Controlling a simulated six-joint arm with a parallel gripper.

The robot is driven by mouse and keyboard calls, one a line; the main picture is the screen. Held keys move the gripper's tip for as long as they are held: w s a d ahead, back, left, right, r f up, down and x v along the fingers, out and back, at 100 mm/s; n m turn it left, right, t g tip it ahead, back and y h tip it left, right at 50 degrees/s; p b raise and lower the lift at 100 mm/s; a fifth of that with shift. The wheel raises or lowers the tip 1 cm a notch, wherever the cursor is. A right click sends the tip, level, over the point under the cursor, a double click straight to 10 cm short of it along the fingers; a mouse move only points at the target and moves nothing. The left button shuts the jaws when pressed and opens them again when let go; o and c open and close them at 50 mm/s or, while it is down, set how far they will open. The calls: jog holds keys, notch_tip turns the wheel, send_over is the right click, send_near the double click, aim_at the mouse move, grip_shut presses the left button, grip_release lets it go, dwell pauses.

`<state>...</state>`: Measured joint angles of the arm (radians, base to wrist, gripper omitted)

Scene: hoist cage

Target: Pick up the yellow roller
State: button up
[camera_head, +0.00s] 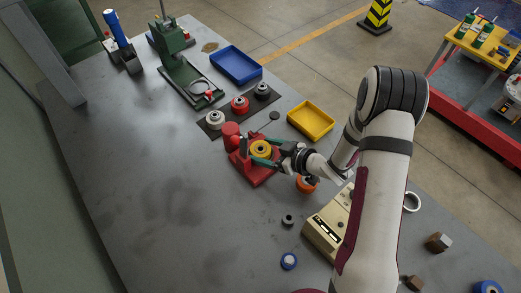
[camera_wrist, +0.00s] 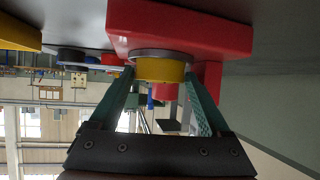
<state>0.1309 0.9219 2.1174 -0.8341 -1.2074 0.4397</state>
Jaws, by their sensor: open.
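The yellow roller (camera_head: 261,147) sits on a red fixture (camera_head: 258,178) near the middle of the bench. In the wrist view, which looks upside down, the yellow roller (camera_wrist: 160,69) shows side-on against the red fixture (camera_wrist: 180,25), with a grey rim at its fixture end. My gripper (camera_head: 261,152) reaches in from the right with its green fingers on either side of the roller. In the wrist view my gripper (camera_wrist: 159,75) is open, its fingertips beside the roller's two sides. Whether they touch it I cannot tell.
A red cylinder (camera_head: 231,130) stands on the fixture's left. A dark mat with white (camera_head: 215,119), red (camera_head: 240,104) and black (camera_head: 262,90) rollers lies behind. A yellow tray (camera_head: 311,120) is at right. An orange roller (camera_head: 306,184) and a beige box (camera_head: 323,235) are close to my arm.

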grip_shut()
dwell(0.4)
jog(key=shift+r, duration=0.1)
